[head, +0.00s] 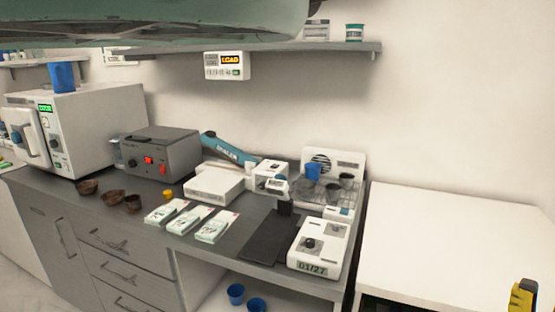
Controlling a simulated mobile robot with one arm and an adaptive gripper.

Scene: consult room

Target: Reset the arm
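My gripper does not show in the head view, so I cannot see whether it is open or shut. A large grey-green shape, blurred and cut off, fills the top edge; I cannot tell what it is.
A grey counter (262,213) holds a white autoclave-like unit (93,127), a grey box with red switches (160,153), several packets, brown bowls and white devices. A wall shelf (280,49) hangs above. A white tabletop (452,232) at right is mostly clear, with a yellow-black object (523,296) at its front.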

